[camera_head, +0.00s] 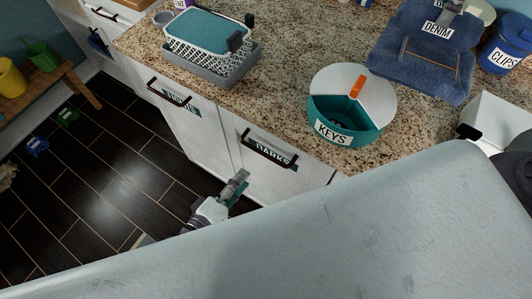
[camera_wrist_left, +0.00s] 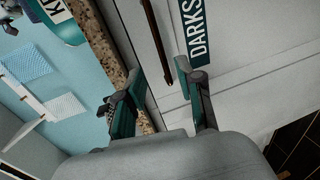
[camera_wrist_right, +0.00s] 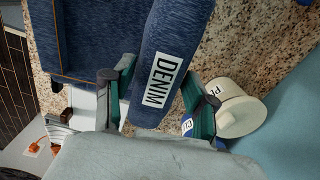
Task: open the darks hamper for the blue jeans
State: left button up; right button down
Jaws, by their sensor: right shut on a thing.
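The darks hamper is a white front (camera_head: 285,185) below the counter, with a dark bar handle (camera_head: 267,150) and a DARKS label. It looks closed. My left gripper (camera_head: 238,185) is low in front of it, below the handle. In the left wrist view its fingers (camera_wrist_left: 158,78) are apart and empty, with the handle (camera_wrist_left: 156,40) and the DARKS label (camera_wrist_left: 192,30) beyond. The blue jeans (camera_head: 425,60) lie folded at the counter's right. In the right wrist view my right gripper (camera_wrist_right: 155,95) is shut on the jeans' DENIM-labelled part (camera_wrist_right: 165,75).
A teal KEYS container (camera_head: 342,125) stands at the counter edge above the hamper. A grey basket (camera_head: 215,65) is at the left, above another labelled front. A blue CLIPS pot (camera_head: 505,50) stands right of the jeans. My pale arm fills the lower head view.

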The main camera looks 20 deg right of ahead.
aim_at(264, 153)
pick_arm(q)
jog(key=x, duration=1.1)
jog(key=shift+w+d, duration=0.1)
grip_shut()
